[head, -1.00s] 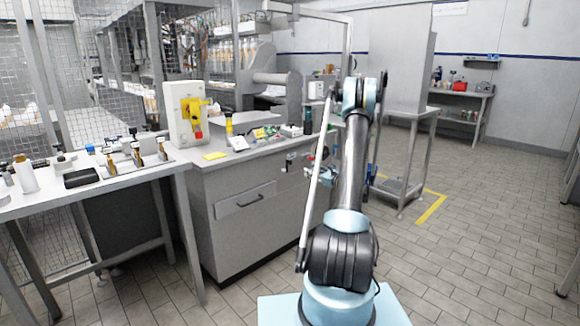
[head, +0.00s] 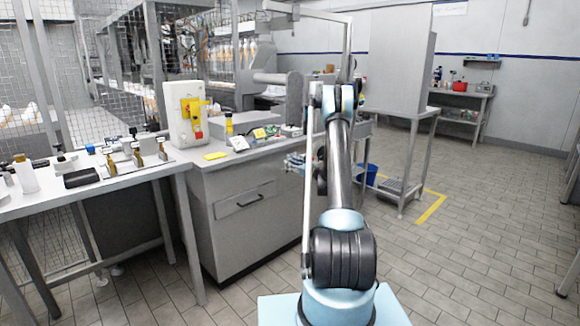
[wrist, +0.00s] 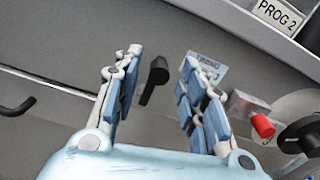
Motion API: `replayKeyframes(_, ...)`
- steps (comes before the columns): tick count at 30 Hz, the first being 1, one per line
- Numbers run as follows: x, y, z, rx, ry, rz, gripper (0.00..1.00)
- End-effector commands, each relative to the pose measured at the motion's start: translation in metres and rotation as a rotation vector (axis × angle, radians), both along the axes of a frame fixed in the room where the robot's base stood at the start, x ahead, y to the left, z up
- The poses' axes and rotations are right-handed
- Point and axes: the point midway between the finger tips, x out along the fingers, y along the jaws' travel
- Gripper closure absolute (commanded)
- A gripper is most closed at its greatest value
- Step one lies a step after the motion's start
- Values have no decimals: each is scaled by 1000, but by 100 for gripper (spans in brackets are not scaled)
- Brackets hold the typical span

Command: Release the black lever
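The black lever (wrist: 155,78) sticks out from a grey panel and shows between the two fingers of my gripper (wrist: 160,57) in the wrist view. The fingers are spread on either side of it, with visible gaps. The lever looks closer to the left finger. I cannot tell how deep it sits between them. In the head view my gripper (head: 296,162) is at the right part of the grey cabinet's front, and the lever is hidden there.
In the wrist view a red knob (wrist: 262,126) and a dark round part (wrist: 301,136) are right of the right finger. A dark handle (wrist: 17,108) is at the left. The grey cabinet (head: 243,228) carries a yellow-and-white box (head: 186,115).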

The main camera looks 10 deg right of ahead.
Motion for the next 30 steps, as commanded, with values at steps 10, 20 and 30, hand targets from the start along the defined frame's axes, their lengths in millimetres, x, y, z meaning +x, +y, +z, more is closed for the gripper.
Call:
replayKeyframes(10, 18, 14, 0, 0, 0, 0, 62)
replayKeyframes(20, 18, 14, 0, 0, 0, 0, 84)
replayKeyframes(30, 18, 7, 0, -4, -3, -5, 100)
